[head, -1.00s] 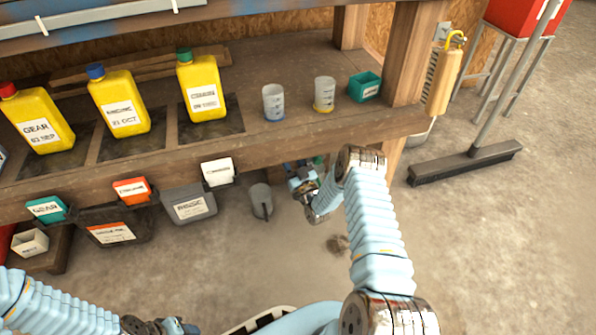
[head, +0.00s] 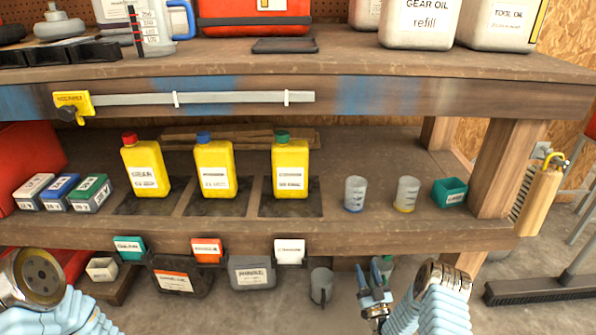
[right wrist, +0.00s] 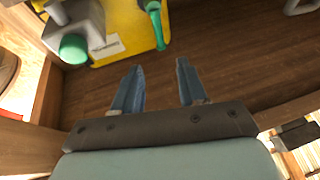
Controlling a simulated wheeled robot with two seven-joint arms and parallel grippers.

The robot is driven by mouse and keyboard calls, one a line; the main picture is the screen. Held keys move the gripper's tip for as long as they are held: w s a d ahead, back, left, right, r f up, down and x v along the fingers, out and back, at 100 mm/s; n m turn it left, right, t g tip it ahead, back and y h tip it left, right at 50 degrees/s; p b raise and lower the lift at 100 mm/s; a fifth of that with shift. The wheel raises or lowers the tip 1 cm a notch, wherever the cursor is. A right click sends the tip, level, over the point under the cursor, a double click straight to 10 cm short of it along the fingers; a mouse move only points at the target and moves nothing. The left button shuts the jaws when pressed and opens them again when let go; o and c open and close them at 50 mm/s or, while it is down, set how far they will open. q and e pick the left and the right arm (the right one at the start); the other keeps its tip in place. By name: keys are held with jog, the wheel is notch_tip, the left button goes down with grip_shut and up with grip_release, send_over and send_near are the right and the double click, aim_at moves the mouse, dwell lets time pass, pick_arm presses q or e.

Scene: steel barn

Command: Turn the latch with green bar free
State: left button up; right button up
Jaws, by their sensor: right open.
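In the right wrist view a yellow panel (right wrist: 120,34) with a small label is ahead of my right gripper. A green bar (right wrist: 155,24) stands upright along its right part. A grey block (right wrist: 78,22) with a round green end (right wrist: 73,48) is at its left. I cannot tell how the latch is set. My right gripper (head: 370,269) is below the lower shelf in the head view; it also shows in the right wrist view (right wrist: 160,82). Its fingers are apart and empty, short of the panel. My left gripper is out of view.
The lower shelf (head: 400,235) carries yellow bottles, cups and a teal box (head: 450,192). A grey cup (head: 321,286) is left of my right gripper. A yellow holder (head: 73,104) is on the upper shelf's edge.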

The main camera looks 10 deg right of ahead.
jog(key=s+a+f+m+g+y, duration=0.1)
jog(key=a+f+g, duration=0.2)
jog(key=a+g, duration=0.25)
jog(key=s+a+f+g+y, duration=0.1)
jog(key=a+f+g, duration=0.25)
jog(key=a, duration=0.25)
jog(key=s+a+f+g+y, duration=0.1)
jog(key=s+a+g+y, duration=0.1)
jog(key=s+a+g, duration=0.55)
jog(key=s+a+r+g, duration=0.1)
jog(key=s+a+g, duration=0.15)
jog(key=s, duration=0.55)
jog(key=s+a+r+g, duration=0.1)
jog(key=s+a+g, duration=0.15)
jog(key=s, duration=0.55)
notch_tip(320, 180, up, 13)
jog(key=s+a+y+p, duration=0.1)
jog(key=p, duration=1.2)
jog(key=shift+s+r+m, duration=0.15)
jog(key=shift+r+m, duration=0.05)
jog(key=shift+m, duration=0.1)
